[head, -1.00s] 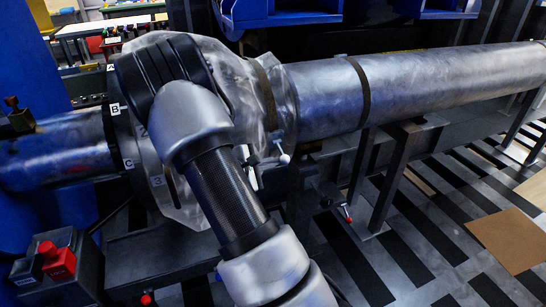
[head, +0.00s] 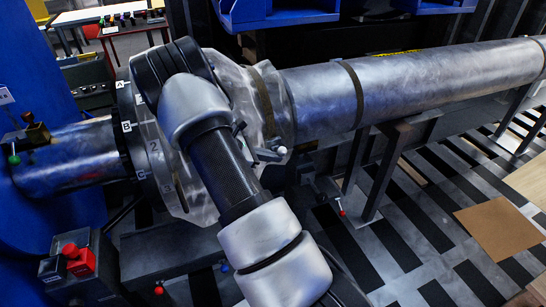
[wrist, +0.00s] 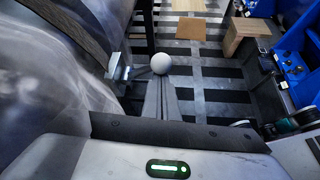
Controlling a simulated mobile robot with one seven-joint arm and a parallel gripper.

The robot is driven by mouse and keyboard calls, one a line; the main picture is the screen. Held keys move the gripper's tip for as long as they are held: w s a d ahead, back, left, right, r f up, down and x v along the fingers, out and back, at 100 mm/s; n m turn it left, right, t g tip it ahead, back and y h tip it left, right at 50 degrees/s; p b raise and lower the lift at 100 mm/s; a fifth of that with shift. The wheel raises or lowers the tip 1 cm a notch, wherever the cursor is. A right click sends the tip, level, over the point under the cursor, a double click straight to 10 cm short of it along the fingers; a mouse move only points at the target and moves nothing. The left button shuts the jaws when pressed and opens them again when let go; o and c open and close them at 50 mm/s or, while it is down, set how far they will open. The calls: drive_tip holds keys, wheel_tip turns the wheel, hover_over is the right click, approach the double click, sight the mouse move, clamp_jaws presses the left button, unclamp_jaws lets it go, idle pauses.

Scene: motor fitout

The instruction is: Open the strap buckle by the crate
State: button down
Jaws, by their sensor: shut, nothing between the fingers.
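A brown strap (head: 264,100) wraps the film-covered end of the large metal pipe. A small metal lever with a pale ball knob (head: 282,150) sticks out low on the pipe's side, near the strap; I take it for the buckle's lever. In the wrist view the round knob (wrist: 161,63) is just beyond my gripper (wrist: 160,82), whose fingers are closed together and empty. A metal bracket (wrist: 118,72) is left of the knob. I cannot tell whether knob and fingertips touch. In the head view my arm hides most of the gripper and part of the buckle area.
A brown wooden box (wrist: 245,35) stands on the striped floor; I cannot tell whether it is the crate. A second strap (head: 355,95) circles the pipe. A red-knobbed lever (head: 342,212) sits below. A red button box (head: 78,262) is front left. Floor at right is mostly open.

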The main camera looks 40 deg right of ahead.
drive_tip(key=shift+w+r, duration=0.1)
drive_tip(key=shift+r, duration=0.25)
idle(0.4)
drive_tip(key=v, duration=1.7)
drive_tip(key=shift+a+b, duration=0.25)
drive_tip(key=shift+b, duration=0.15)
drive_tip(key=s+a+r+m+t+y, duration=0.2)
drive_tip(key=s+a+r+m+y, duration=0.1)
drive_tip(key=s+r, duration=0.3)
drive_tip(key=s+a+r+m+t+y+p, duration=0.1)
drive_tip(key=s+a+r+m+y, duration=0.3)
drive_tip(key=s, duration=0.7)
drive_tip(key=s+a+r+m+t+y+p, duration=0.1)
drive_tip(key=s+a+r+m+t+y, duration=0.3)
drive_tip(key=s+a+r+m, duration=0.3)
drive_tip(key=shift+s+r, duration=0.55)
drive_tip(key=shift+s, duration=0.15)
